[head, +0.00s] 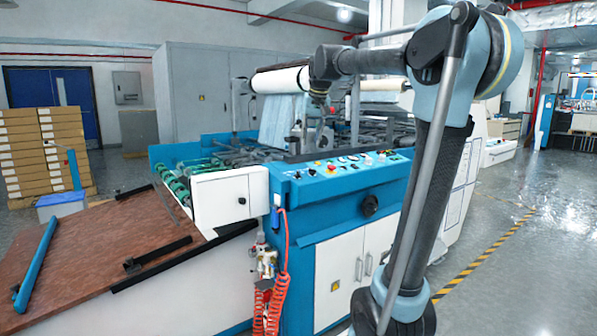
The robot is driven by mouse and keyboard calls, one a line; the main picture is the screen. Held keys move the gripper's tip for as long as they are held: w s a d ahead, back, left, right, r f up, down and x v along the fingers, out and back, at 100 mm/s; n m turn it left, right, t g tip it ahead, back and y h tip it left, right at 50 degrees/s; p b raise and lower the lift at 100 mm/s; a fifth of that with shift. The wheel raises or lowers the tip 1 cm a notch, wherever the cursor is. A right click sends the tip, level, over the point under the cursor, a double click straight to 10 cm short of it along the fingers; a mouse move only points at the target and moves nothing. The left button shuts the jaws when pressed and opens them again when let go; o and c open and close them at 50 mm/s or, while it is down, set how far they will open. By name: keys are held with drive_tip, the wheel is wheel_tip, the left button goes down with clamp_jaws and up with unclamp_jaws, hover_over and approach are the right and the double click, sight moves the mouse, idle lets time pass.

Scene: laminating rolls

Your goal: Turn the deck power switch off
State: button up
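The blue machine deck carries a sloped control panel (345,170) with a row of small buttons and knobs, among them red, yellow, green and white ones. I cannot tell which of these is the deck power switch, or its position. A larger black knob (370,205) sits on the blue front face below the panel. My arm rises at the right and reaches left over the machine. My gripper (319,108) hangs at its end, small and dark, above and behind the panel in the picture. It appears apart from the panel. Its fingers are too small to read.
A white box (231,198) stands left of the panel. A brown feed table (105,245) with black and blue bars lies at the left. Red coiled hoses (271,302) hang at the front. A white roll (280,79) is mounted above the deck. Open floor lies at the right.

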drive_tip(key=w+a+r, duration=0.2)
approach(298, 171)
drive_tip(key=x, duration=0.9)
drive_tip(key=shift+w+r, duration=0.2)
drive_tip(key=shift+w, duration=0.2)
drive_tip(key=shift+c, duration=0.3)
clamp_jaws()
